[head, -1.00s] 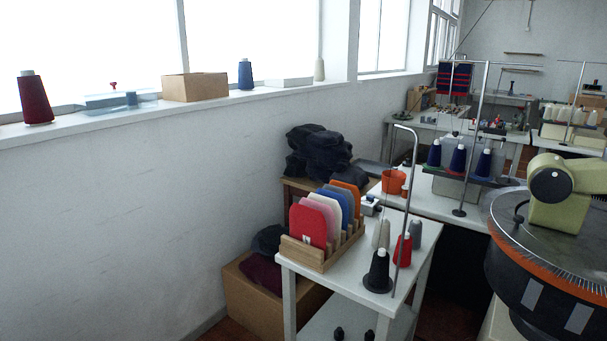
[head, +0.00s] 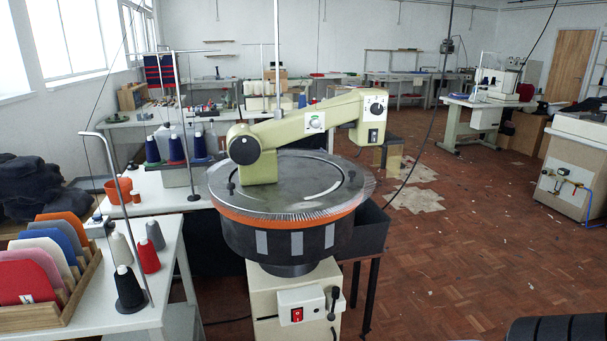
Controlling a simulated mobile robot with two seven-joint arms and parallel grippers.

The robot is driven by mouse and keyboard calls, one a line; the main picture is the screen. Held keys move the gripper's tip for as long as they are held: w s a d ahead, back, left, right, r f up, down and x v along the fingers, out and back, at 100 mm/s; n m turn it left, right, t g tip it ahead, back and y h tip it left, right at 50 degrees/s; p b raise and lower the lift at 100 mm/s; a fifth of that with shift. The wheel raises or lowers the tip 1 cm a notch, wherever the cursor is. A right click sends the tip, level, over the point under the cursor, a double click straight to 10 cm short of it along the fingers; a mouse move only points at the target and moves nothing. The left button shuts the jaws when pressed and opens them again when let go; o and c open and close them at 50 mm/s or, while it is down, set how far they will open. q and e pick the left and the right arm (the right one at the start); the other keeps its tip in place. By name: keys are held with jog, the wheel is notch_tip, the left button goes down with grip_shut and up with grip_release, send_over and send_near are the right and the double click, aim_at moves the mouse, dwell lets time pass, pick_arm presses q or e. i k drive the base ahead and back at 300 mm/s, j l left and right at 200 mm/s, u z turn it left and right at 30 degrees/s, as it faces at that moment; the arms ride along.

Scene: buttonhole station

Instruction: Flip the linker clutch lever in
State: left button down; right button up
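The linker (head: 291,215) stands in the middle of the head view, with a round dial edged in orange and a pale green arm over it. On its cream pedestal (head: 275,327) is a small switch box with a red switch (head: 297,314). A black lever with a round knob (head: 334,293) sits at the right side of this box, roughly upright; I take it to be the clutch lever. Its exact setting is hard to tell at this size.
A white table (head: 150,309) with yarn cones and a wooden rack (head: 84,290) of coloured pieces stands close on the left. A dark bin (head: 372,228) on a stand is just behind the linker at right. The wooden floor (head: 450,270) to the right is largely open.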

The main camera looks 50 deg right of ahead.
aim_at(336, 290)
jog(key=z, duration=1.45)
jog(key=i+j, duration=0.1)
jog(key=j, duration=0.4)
jog(key=i+j, duration=0.1)
jog(key=j, duration=0.35)
jog(key=i+j+u, duration=0.1)
jog(key=j, duration=0.4)
jog(key=i+j, duration=0.1)
jog(key=j, duration=0.4)
